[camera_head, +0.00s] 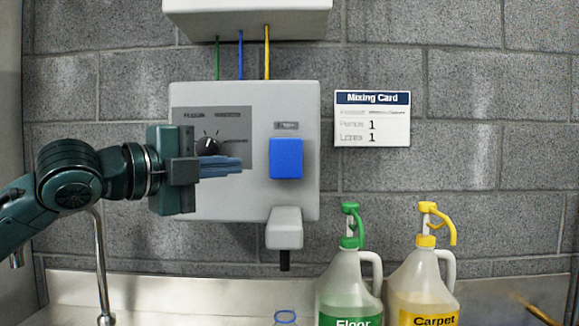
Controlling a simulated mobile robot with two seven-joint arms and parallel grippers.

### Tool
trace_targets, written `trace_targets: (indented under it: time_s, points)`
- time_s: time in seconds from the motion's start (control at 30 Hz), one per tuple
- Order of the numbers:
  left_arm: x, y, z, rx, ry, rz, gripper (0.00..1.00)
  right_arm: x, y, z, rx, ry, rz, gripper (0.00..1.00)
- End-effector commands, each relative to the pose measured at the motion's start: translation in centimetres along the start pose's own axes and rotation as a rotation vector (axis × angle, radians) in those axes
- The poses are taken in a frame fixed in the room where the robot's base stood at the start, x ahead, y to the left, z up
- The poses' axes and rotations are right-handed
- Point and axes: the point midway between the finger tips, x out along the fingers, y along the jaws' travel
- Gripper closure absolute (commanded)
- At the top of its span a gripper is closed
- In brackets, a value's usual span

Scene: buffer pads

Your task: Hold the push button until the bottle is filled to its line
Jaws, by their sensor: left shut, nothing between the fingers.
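The push button (286,158) is a blue square on the front of a grey dispenser box (245,200) on the wall. My left gripper (238,166) is shut and empty in front of the box. Its fingertips point right, toward the button, with a gap in the picture between them and it. A black dial (208,146) shows just above the fingers. A spout (284,238) with a dark nozzle hangs under the box. My right gripper is not in view.
Two pump jugs, Floor (348,285) with a green pump and Carpet (424,285) with a yellow pump, stand right of the spout. A Mixing Card (372,118) hangs on the block wall. A metal faucet (101,265) stands at the left.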

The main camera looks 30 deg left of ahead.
Motion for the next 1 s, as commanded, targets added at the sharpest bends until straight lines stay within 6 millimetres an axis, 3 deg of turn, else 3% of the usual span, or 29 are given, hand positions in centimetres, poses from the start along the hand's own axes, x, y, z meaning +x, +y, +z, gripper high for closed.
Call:
trace_targets:
  time_s: [0.47,0.67,1.0]
  points:
    - [0.7,-0.2,0.0,-0.001,0.001,-0.002,1.0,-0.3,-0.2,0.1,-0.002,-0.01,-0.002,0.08]
    - [3.6,-0.4,-0.1,-0.004,0.005,-0.002,1.0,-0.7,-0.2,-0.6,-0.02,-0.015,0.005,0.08]
    - [10.5,-0.3,-0.1,-0.002,0.002,-0.001,1.0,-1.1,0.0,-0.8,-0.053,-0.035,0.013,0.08]
